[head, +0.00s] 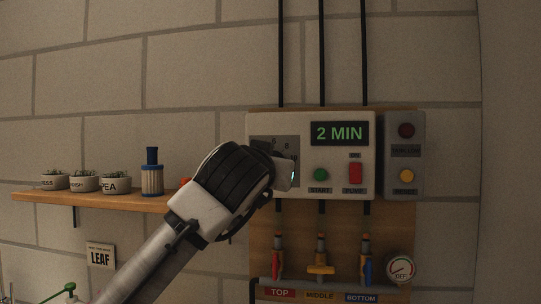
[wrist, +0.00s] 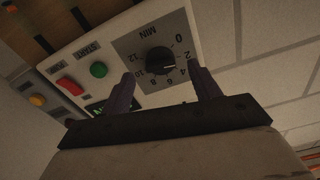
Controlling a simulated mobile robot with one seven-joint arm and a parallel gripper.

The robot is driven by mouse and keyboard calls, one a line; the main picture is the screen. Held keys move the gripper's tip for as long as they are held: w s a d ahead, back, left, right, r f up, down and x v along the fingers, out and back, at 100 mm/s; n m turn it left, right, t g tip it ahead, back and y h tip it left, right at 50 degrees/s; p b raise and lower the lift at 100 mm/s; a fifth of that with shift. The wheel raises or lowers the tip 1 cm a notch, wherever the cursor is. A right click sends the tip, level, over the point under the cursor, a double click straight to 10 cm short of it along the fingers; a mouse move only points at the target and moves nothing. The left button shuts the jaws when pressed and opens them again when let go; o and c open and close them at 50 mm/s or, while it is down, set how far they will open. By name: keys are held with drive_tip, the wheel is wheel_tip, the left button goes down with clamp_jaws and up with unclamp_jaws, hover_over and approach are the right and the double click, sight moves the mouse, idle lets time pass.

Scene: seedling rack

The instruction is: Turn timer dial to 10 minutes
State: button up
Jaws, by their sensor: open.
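The timer dial is a black round knob (wrist: 160,61) on a grey plate with numbers from 0 to 12 and the word MIN. In the wrist view its light pointer mark lies near the 2. The display (head: 339,133) on the white control box (head: 312,190) reads 2 MIN in green. My gripper (wrist: 164,84) is open, its two fingers apart below the knob in the wrist view, one on each side. I cannot tell whether either finger touches the knob. In the head view my gripper (head: 290,172) covers the knob and most of its plate.
Beside the dial are a green START button (head: 321,174) and a red switch (head: 355,173). A grey box (head: 405,155) with red and yellow buttons adjoins at right. Valves and a gauge (head: 400,269) sit below. A wooden shelf (head: 130,201) with pots is at left.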

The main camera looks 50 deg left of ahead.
drive_tip(key=shift+p+x, duration=0.3)
drive_tip(key=shift+x, duration=1.3)
drive_tip(key=shift+d, duration=0.1)
drive_tip(key=c, duration=1)
